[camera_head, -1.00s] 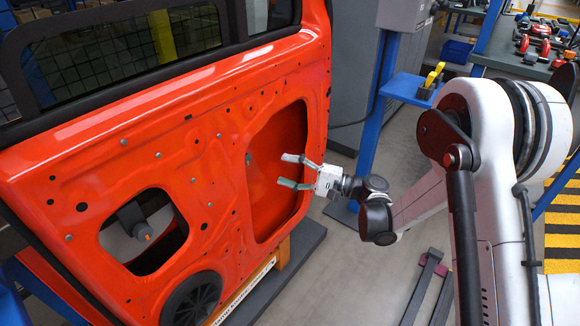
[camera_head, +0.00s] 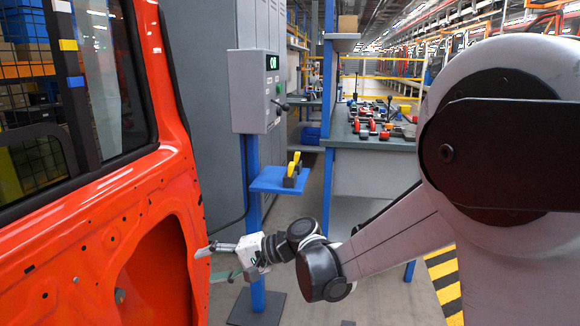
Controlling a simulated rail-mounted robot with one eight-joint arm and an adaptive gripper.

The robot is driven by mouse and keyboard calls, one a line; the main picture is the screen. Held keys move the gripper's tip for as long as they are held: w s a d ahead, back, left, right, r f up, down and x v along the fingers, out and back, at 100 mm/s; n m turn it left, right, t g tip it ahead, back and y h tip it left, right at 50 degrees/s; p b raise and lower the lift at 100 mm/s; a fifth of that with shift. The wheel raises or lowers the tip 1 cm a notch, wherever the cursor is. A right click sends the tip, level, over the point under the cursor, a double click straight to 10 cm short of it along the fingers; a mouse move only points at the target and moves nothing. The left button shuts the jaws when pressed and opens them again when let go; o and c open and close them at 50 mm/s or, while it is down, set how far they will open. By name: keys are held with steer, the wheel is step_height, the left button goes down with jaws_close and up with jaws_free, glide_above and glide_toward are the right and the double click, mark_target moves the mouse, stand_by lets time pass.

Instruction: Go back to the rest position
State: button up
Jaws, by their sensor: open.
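My gripper (camera_head: 212,263) is open and empty in the head view. Its two fingers point left, in front of the right edge of the orange door (camera_head: 60,255). Part of the lower finger shows against the door's edge. I cannot tell the exact gap between the fingertips and the door. My arm reaches in from the right side of the picture.
A grey control box (camera_head: 257,92) with a lit green display stands on a blue post (camera_head: 254,190). A blue shelf (camera_head: 272,181) on the post holds a yellow and black item (camera_head: 293,169). A workbench (camera_head: 365,142) with red tools stands behind. Yellow-black floor marking (camera_head: 443,285) lies right.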

steer(key=s+d+r+t+h, duration=0.15)
steer(key=s+d+h, duration=0.45)
steer(key=d, duration=0.7)
steer(key=s+d+n+t+h, duration=0.1)
steer(key=s+d+t+h, duration=0.2)
steer(key=s+d, duration=0.75)
steer(key=s+d+r+t+h, duration=0.15)
steer(key=s+d+h, duration=0.35)
steer(key=d, duration=1)
step_height(320, 180, up, 18)
steer(key=p, duration=1.8)
steer(key=shift+w, duration=0.15)
steer(key=shift+a+f, duration=0.1)
